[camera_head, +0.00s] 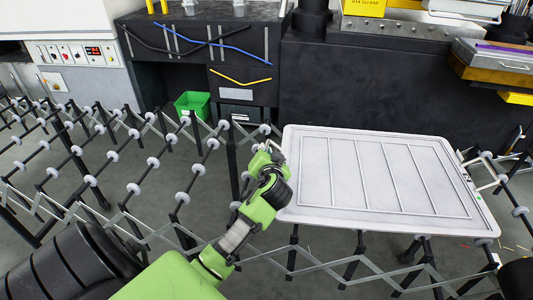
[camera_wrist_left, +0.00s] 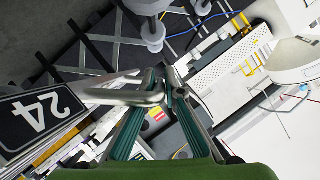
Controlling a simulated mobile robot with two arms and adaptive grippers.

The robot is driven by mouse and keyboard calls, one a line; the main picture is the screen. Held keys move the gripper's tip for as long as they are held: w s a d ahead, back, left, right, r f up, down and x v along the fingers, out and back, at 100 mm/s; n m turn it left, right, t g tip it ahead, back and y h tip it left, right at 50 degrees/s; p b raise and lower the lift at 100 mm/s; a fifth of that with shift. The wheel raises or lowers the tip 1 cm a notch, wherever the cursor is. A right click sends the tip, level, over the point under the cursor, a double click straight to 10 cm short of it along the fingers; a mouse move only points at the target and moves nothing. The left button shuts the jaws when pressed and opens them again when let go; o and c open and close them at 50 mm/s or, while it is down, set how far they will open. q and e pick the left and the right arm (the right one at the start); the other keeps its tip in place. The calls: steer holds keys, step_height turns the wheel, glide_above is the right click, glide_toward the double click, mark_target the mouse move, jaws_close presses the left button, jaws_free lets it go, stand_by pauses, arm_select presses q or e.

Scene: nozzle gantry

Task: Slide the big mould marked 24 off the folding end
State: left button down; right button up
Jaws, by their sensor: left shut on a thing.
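The big mould (camera_head: 345,215) is a pale, flat, rounded panel with raised ribs. It lies on the folding roller conveyor (camera_head: 232,160), toward the right in the head view. In the left wrist view, a dark label marked 24 (camera_wrist_left: 40,112) shows beside a metal handle (camera_wrist_left: 120,96). My left gripper (camera_head: 268,148) is at the mould's left edge; in the left wrist view its fingers (camera_wrist_left: 168,88) are closed on the handle. The exact contact is partly hidden in the head view. My right gripper is not in view.
The bare conveyor, with its rollers and crossed bars, extends left of the mould. Behind it stand a dark cabinet (camera_head: 335,105), a green bin (camera_head: 192,105) and a white control box (camera_head: 82,55). A metal-and-wood stack (camera_head: 495,62) is at the back right.

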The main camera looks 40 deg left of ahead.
arm_select(q)
steer(key=shift+s+a+r, duration=0.15)
steer(key=shift+s+a, duration=0.15)
steer(key=shift+a, duration=0.4)
steer(key=c, duration=2.1)
jaws_free()
steer(key=shift+d, duration=0.1)
steer(key=shift+d, duration=0.1)
steer(key=shift+d, duration=0.15)
steer(key=v, duration=1.1)
steer(key=shift+s+d+r, duration=0.1)
steer(key=shift+s+d, duration=0.1)
steer(key=shift+s, duration=0.15)
